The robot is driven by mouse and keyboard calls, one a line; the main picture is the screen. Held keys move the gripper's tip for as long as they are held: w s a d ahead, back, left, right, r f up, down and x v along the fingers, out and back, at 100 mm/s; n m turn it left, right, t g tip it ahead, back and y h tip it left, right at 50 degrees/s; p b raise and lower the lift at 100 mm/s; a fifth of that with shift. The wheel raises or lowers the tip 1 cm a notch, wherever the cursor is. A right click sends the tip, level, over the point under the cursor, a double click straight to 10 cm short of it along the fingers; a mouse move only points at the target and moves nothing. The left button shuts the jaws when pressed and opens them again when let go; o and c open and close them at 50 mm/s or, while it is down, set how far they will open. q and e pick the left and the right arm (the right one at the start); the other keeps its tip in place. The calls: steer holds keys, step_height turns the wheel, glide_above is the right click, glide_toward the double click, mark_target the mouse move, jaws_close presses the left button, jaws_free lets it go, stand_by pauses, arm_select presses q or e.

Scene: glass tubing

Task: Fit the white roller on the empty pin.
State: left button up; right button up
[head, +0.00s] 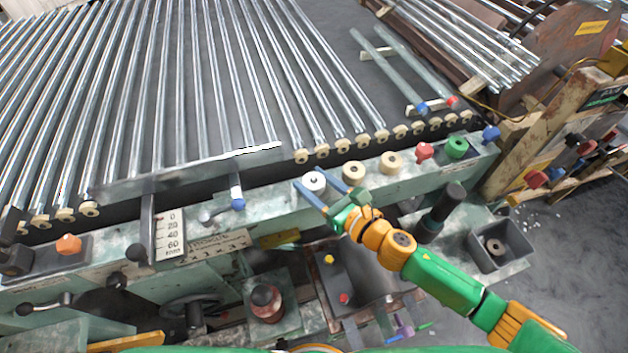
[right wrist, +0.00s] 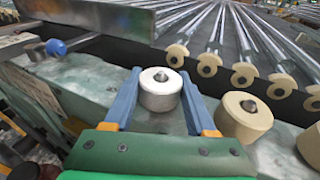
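The white roller (head: 314,181) stands upright on the green beam, at the left end of a row of rollers. In the right wrist view the white roller (right wrist: 160,92) has a dark pin tip showing through its centre hole. My right gripper (head: 312,174) reaches over the beam with one blue finger on each side of the roller. In the right wrist view the fingers of my right gripper (right wrist: 160,72) look spread, with narrow gaps beside the roller. The roller's underside is hidden. I make out no bare pin. My left gripper is out of view.
Two cream rollers (head: 354,172) (head: 391,161), a red knob (head: 424,151) and a green roller (head: 456,147) stand along the beam to the right. Glass tubes (head: 190,80) lie behind on cream wheels. A blue-knobbed lever (head: 238,204) stands to the left.

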mark_target(320, 189)
steer(key=o, duration=0.3)
steer(key=shift+o, duration=0.7)
steer(key=shift+s+a+r, duration=0.15)
steer(key=shift+r, duration=0.05)
steer(key=b+v, duration=0.1)
steer(key=v, duration=0.5)
steer(key=shift+s+d+f, duration=0.15)
steer(key=shift+s+d, duration=0.05)
steer(key=shift+d, duration=0.15)
steer(key=shift+s+d, duration=0.1)
steer(key=shift+s, duration=0.2)
steer(key=shift+w, duration=0.15)
